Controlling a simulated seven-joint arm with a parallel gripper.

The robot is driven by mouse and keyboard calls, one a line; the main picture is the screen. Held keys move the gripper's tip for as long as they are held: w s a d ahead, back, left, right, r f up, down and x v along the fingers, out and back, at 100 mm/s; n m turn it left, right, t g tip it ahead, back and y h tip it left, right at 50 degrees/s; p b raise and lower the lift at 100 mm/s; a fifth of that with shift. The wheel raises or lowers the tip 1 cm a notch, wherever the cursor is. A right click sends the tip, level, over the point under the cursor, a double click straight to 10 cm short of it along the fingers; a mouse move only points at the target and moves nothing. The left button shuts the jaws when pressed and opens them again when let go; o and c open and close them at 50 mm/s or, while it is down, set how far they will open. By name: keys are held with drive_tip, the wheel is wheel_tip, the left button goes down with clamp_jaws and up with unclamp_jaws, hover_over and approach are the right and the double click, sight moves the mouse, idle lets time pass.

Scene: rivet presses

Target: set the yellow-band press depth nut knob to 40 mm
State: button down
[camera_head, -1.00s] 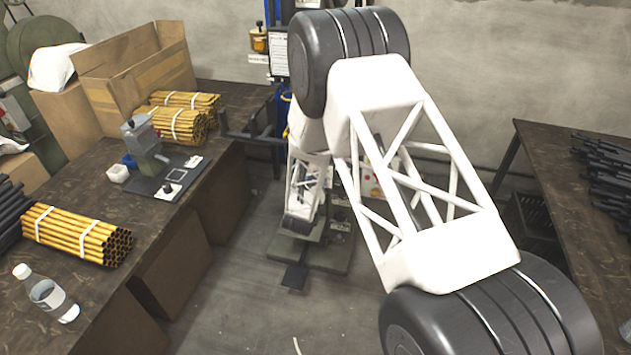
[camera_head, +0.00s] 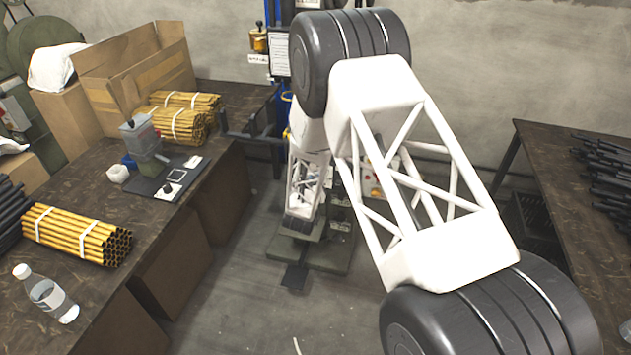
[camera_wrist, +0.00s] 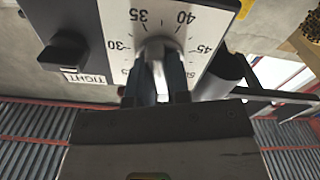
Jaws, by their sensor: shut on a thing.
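In the wrist view, a pale dial plate (camera_wrist: 204,12) carries marks reading 30, 35, 40 and 45 around a grey nut knob (camera_wrist: 157,48). My gripper (camera_wrist: 158,78) is shut on this knob, with a dark finger on either side. The knob's upper end lies between the 35 and 40 marks; its exact reading is unclear. A yellow strip (camera_wrist: 244,8) shows at the plate's upper right edge. In the head view, the press's green base (camera_head: 325,258) shows on the floor, while my arm hides the dial and my gripper.
A black knob (camera_wrist: 64,52) and a label reading TIGHT (camera_wrist: 84,78) are left of the dial. In the head view, a left bench (camera_head: 110,290) holds yellow tube bundles (camera_head: 78,234) and a bottle (camera_head: 46,292). A right bench (camera_head: 545,160) holds dark rods (camera_head: 603,175).

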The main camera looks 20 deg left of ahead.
drive_tip(key=shift+m, duration=0.3)
drive_tip(key=shift+d+m, duration=0.1)
drive_tip(key=shift+m, duration=3.4)
drive_tip(key=c, duration=1.1)
unclamp_jaws()
drive_tip(key=shift+s, duration=0.2)
drive_tip(key=shift+s, duration=3.75)
